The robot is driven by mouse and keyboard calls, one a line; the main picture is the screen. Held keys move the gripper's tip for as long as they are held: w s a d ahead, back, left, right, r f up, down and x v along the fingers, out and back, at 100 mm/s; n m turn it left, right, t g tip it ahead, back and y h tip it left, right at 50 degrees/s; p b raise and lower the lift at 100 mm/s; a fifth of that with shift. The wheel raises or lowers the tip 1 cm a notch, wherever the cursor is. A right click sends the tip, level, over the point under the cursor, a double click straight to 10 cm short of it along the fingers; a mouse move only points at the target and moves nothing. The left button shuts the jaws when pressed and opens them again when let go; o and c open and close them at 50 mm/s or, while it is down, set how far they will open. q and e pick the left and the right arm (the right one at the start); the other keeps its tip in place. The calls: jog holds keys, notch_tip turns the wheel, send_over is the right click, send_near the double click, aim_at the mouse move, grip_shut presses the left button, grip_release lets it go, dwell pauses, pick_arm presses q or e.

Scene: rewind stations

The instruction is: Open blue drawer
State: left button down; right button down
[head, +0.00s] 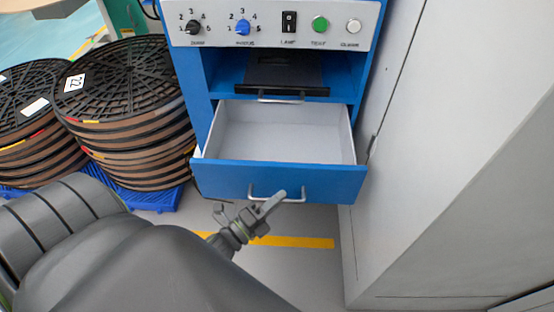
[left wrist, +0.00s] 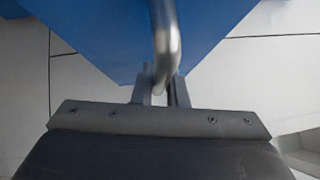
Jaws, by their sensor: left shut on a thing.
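The blue drawer (head: 312,184) of the blue cabinet is pulled out, and its pale grey inside (head: 283,138) shows empty. A silver bar handle (head: 258,190) is on its front. In the left wrist view the gripper's two fingers (left wrist: 161,92) are shut on the metal handle (left wrist: 166,40), with the blue drawer front (left wrist: 95,35) behind. My right gripper is in neither view.
Above the drawer is an open bay with a black tray (head: 285,75) and a control panel (head: 270,25) with knobs and buttons. Stacked black reels (head: 130,85) stand at the left on a blue pallet (head: 165,199). A grey wall or cabinet side (head: 450,130) is close on the right.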

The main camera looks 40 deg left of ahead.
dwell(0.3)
pick_arm(q)
jog(key=c, duration=1.5)
grip_release()
jog(key=shift+o, duration=0.2)
jog(key=shift+s, duration=0.1)
jog(key=v, duration=1.7)
jog(key=shift+s, duration=0.1)
